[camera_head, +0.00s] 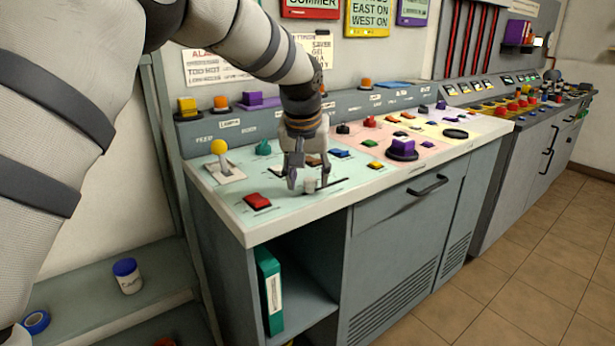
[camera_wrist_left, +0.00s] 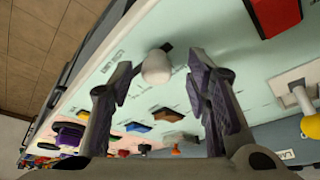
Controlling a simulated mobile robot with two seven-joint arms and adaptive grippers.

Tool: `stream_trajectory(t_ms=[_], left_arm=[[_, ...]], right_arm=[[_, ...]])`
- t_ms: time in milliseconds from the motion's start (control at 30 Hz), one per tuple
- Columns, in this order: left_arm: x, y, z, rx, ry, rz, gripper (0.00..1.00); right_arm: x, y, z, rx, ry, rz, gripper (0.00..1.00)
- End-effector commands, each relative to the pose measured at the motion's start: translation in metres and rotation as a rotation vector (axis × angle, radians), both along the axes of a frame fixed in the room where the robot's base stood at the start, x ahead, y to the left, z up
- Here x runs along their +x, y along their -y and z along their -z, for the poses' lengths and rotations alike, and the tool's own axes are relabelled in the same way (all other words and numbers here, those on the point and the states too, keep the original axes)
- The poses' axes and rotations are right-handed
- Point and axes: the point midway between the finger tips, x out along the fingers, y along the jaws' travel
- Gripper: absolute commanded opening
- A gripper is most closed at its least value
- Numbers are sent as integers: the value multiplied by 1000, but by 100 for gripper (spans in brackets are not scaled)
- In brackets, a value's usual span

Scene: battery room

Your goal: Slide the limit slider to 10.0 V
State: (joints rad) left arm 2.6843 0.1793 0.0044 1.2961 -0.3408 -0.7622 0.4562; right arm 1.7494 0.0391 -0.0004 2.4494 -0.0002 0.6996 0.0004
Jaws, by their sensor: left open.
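The limit slider has a pale rounded knob (camera_head: 309,186) on a dark slot near the front edge of the pale green panel section. In the left wrist view, the knob (camera_wrist_left: 156,67) shows between and slightly beyond the fingertips, with a short dark slot end beside it. My left gripper (camera_head: 307,177) points down over the panel, open, with a finger on each side of the knob in the picture. I cannot tell whether either finger touches it. The scale print near the slot is too small to read. My right gripper is not in view.
A red button (camera_head: 257,201) lies left of the slider, and a yellow-knobbed lever (camera_head: 219,147) stands behind it. Blue (camera_head: 341,153) and yellow (camera_head: 376,165) switches and a purple knob (camera_head: 403,145) sit to the right. The console's white front edge (camera_head: 340,208) runs close by.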

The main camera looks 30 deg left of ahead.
Motion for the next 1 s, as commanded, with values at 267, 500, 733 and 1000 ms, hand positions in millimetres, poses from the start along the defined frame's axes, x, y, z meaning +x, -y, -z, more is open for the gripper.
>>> stream_trajectory(t_ms=[267, 500, 733, 1000], left_arm=[[-24, 10, -67, 1, 5, -1, 44], [-39, 15, -103, 1, 0, -1, 44], [-41, 16, -106, 0, -2, -1, 44], [-41, 16, -106, 0, -1, -1, 44]], right_arm=[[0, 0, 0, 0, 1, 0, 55], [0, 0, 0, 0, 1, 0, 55], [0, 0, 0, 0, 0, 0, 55], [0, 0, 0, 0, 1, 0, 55]])
